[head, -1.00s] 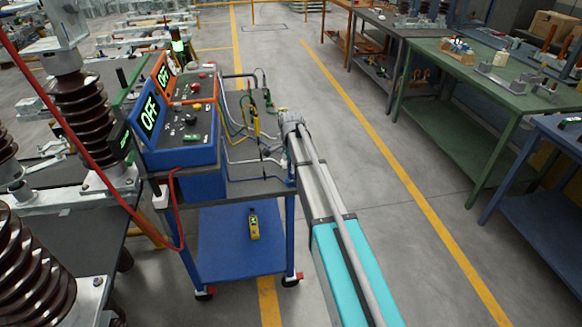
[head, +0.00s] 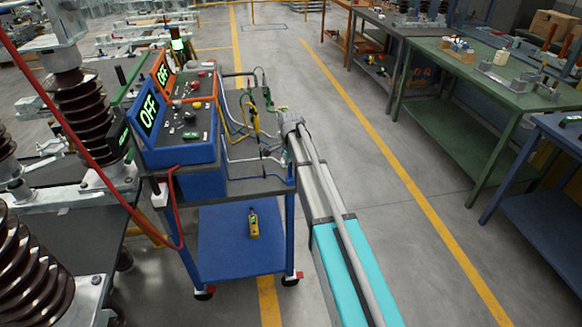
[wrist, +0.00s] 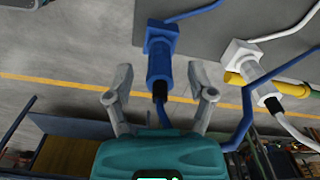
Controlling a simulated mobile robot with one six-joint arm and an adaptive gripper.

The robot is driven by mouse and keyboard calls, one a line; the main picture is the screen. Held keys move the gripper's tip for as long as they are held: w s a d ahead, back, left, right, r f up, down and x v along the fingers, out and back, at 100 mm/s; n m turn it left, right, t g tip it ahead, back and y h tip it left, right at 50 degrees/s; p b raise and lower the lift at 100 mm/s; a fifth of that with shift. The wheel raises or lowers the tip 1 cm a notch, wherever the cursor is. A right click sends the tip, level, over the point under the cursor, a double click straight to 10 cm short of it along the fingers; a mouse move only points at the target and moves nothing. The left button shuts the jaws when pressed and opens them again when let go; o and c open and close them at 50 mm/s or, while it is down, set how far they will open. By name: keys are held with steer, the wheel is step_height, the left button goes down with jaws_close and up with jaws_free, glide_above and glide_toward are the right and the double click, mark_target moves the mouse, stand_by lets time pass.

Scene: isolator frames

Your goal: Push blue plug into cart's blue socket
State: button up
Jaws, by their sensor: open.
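The blue plug (wrist: 158,72) is a blue cylinder with a black rear end and a blue cable. In the wrist view it sits in line with the square blue socket (wrist: 160,38), against it with no visible gap. How deep it sits I cannot tell. My gripper (wrist: 161,80) is open, with one grey finger on each side of the plug and space between. In the head view my gripper (head: 288,122) is at the right edge of the cart (head: 240,245). There the plug and socket are too small or hidden to make out.
The blue control box (head: 180,155) stands on the cart. A yellow device (head: 253,224) lies on its lower shelf. The aisle floor (head: 400,220) on the right is clear.

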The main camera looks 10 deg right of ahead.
steer(key=shift+r, duration=0.15)
step_height(320, 180, up, 8)
steer(key=p, duration=0.8)
steer(key=shift+r+p, duration=0.2)
steer(key=shift+p, duration=0.2)
stand_by(0.8)
steer(key=s+n, duration=1.5)
steer(key=s, duration=1.4)
steer(key=shift+d, duration=0.25)
steer(key=shift+c, duration=0.3)
